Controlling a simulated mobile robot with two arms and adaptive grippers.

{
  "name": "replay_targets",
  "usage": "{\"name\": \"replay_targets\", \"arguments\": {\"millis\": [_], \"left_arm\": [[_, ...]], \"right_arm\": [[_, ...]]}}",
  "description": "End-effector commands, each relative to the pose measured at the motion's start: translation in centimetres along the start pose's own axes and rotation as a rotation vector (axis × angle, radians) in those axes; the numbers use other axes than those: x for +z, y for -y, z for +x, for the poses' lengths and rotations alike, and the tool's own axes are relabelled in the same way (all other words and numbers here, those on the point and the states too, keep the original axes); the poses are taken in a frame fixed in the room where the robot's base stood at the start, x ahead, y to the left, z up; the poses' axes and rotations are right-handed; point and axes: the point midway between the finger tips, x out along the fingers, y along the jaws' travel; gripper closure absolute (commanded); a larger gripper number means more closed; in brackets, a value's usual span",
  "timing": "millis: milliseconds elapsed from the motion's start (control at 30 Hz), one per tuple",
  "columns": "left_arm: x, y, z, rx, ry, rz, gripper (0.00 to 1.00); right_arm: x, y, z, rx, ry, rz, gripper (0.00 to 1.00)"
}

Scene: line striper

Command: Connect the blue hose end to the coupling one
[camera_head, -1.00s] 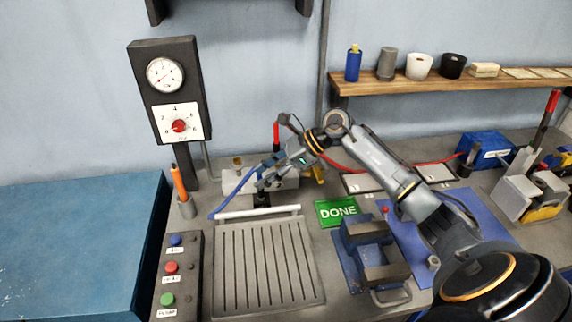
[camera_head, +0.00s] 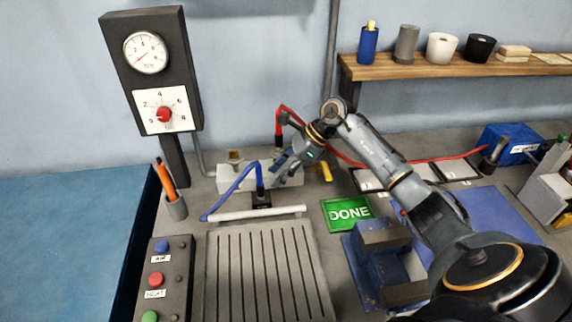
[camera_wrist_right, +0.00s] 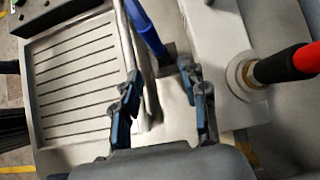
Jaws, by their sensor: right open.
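The blue hose (camera_head: 235,182) arches up from the white bar at the front and comes down with its dark end (camera_head: 261,188) at a small black block (camera_head: 260,201). My right gripper (camera_head: 279,173) is just right of this end, open and empty. In the right wrist view the open fingers (camera_wrist_right: 160,74) point toward the blue hose (camera_wrist_right: 146,30), whose dark end is just beyond the tips. A pale coupling block (camera_head: 207,185) stands behind, with a brass fitting (camera_head: 235,157) at its left. I cannot read which coupling is one. My left gripper is out of view.
A red hose (camera_head: 440,162) runs behind my right arm to an upright red-and-black end (camera_head: 278,140). A slotted plate (camera_head: 265,270), a green DONE sign (camera_head: 347,212), a blue vise (camera_head: 385,265) and a button box (camera_head: 172,285) surround the area. A gauge post (camera_head: 155,75) stands left.

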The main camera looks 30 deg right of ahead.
Motion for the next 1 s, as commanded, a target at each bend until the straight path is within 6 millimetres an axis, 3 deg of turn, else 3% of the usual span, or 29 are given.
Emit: {"name": "replay_targets", "arguments": {"millis": [133, 400, 1000], "left_arm": [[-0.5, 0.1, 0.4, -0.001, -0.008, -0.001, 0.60], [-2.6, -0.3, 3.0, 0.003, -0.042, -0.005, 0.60], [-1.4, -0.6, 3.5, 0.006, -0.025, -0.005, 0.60]], "right_arm": [[-0.1, 0.0, 2.0, 0.001, 0.001, 0.001, 0.57], [-0.2, 0.0, 4.8, -0.001, 0.000, 0.000, 0.57], [0.0, 0.0, 5.5, -0.001, 0.000, 0.001, 0.57]]}}
